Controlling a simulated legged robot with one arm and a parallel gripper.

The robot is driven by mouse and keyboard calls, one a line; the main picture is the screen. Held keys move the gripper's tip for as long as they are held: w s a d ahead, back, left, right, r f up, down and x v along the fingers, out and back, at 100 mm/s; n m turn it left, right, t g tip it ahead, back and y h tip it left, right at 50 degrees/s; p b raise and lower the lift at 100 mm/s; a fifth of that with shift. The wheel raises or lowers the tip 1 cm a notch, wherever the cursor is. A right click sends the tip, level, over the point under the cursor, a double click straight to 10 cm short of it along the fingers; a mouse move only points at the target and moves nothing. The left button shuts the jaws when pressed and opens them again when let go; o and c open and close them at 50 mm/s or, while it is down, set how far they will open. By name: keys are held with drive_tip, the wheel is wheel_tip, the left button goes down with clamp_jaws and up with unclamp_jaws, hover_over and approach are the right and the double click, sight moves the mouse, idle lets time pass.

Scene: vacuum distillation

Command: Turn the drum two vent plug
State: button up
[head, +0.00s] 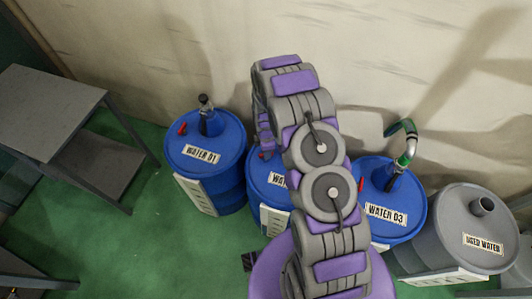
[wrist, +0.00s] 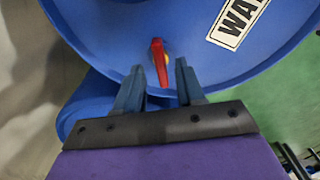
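The drum two vent plug (wrist: 157,62) is a red lever with a bit of yellow beside it, on the blue drum top in the wrist view. My gripper (wrist: 160,66) is open. Its two blue-grey fingers stand either side of the red lever, with a gap showing on each side; I cannot tell how deep they reach. The middle blue drum (head: 259,186) is partly hidden behind my arm in the head view, its label cut off after "WA". The blue drum also fills the top of the wrist view (wrist: 110,30).
Blue drum WATER 01 (head: 230,143) stands left and WATER 03 (head: 405,198) right, with a green-fitted hose (head: 404,160). A grey USED WATER drum (head: 455,225) is far right. A grey shelf table (head: 45,105) stands left. A wall rises close behind. Green floor is free at front left.

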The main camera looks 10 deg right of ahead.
drive_tip(key=shift+f, duration=0.75)
drive_tip(key=shift+c, duration=0.2)
clamp_jaws()
